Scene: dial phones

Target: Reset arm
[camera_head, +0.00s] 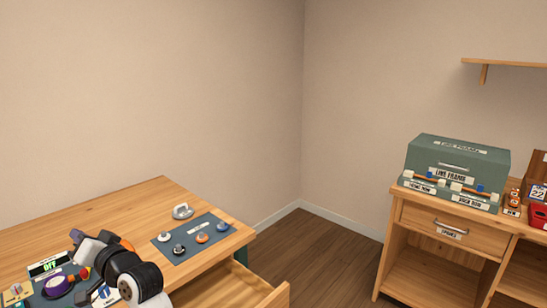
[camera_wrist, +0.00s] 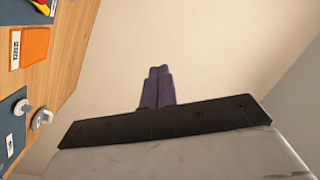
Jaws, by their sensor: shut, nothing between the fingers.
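My gripper (camera_wrist: 157,88) shows in the wrist view as purple fingers pressed together, with nothing between them. The fingers point toward bare wall, and the wooden desk lies along the left of that view. In the head view my black and white arm (camera_head: 122,272) reaches over the left part of the desk (camera_head: 130,205). The arm hides part of the desk top and what lies there. I cannot clearly make out the fingers in the head view.
A blue-grey mat (camera_head: 204,230) with several round knobs lies at the desk's right. A grey metal piece (camera_head: 183,211) sits behind it. An open drawer (camera_head: 275,299) juts out at the front. Bare floor lies between.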

